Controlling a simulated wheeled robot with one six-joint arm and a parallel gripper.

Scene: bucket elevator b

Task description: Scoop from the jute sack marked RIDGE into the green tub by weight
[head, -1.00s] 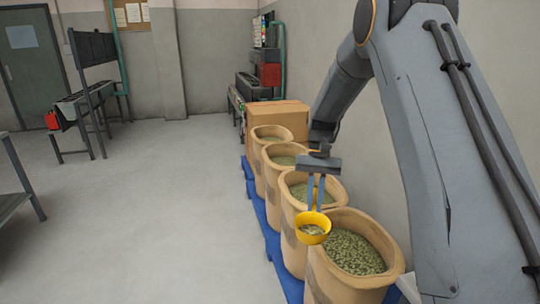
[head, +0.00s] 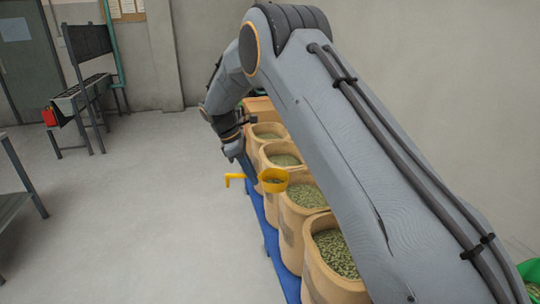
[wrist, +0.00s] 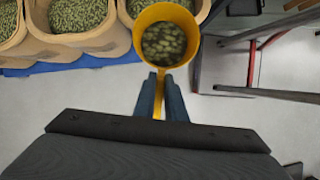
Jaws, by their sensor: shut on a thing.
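My gripper (wrist: 160,98) is shut on the handle of a yellow scoop (wrist: 149,14). The scoop holds green pellet-like material and looks level. In the head view the scoop (head: 272,186) hangs in the air beside the row of sacks, with its handle end to the left. Several open jute sacks of green material stand in a row, the nearest sack (head: 312,262) partly behind my arm. I cannot read any RIDGE marking. A green tub (head: 530,270) shows only in part at the right edge of the head view, behind my arm.
The sacks stand on a blue pallet (head: 291,284) along the wall. A cardboard box (head: 258,104) is beyond them. A dark-framed stand (head: 84,95) is at the back left and a bench (head: 15,203) at the left edge. The floor left of the pallet is clear.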

